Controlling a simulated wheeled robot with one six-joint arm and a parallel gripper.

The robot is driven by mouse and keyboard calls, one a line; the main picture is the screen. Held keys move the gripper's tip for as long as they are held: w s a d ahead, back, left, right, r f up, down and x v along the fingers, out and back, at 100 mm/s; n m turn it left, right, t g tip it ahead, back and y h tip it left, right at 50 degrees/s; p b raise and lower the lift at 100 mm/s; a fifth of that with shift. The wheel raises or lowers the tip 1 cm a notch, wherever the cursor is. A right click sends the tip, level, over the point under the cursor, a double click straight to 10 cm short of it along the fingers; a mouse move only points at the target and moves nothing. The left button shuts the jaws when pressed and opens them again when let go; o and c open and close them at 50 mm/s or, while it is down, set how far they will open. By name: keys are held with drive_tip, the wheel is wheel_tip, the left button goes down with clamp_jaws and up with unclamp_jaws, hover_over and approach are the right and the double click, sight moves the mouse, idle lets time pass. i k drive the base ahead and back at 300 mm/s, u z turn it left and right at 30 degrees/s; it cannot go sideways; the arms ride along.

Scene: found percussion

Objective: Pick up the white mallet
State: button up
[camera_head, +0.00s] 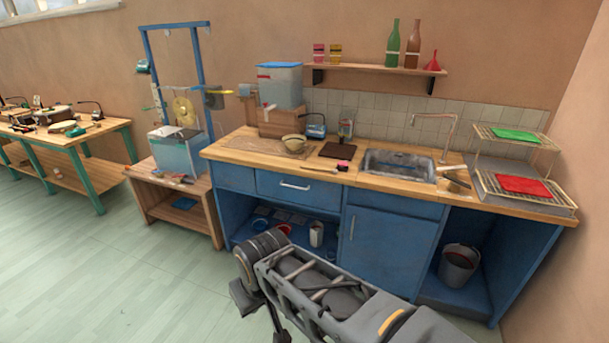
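I cannot make out a white mallet for certain in the head view. A small thin tool with a pink and dark end (342,166) lies on the wooden counter near its front edge, left of the sink. Several small items (176,178) lie on the low wooden table at the left, too small to tell apart. My arm reaches in from the bottom, in front of the blue cabinets. Its dark end, with my gripper (260,308), is low over the floor, away from the counter. Its fingers are not clear enough to show whether they are open or shut.
The wooden counter (395,182) holds a sink (400,165), a lidded tub (280,86), a bowl (293,143) and wire racks (520,185). A bucket (458,268) stands under it. A green-legged workbench (60,180) is far left. The floor at left is clear.

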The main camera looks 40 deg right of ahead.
sight(335, 171)
drive_tip(key=u, duration=0.15)
drive_tip(key=i, duration=2.4)
drive_tip(key=z, duration=1.55)
drive_tip(key=i, duration=0.9)
drive_tip(key=z, duration=0.9)
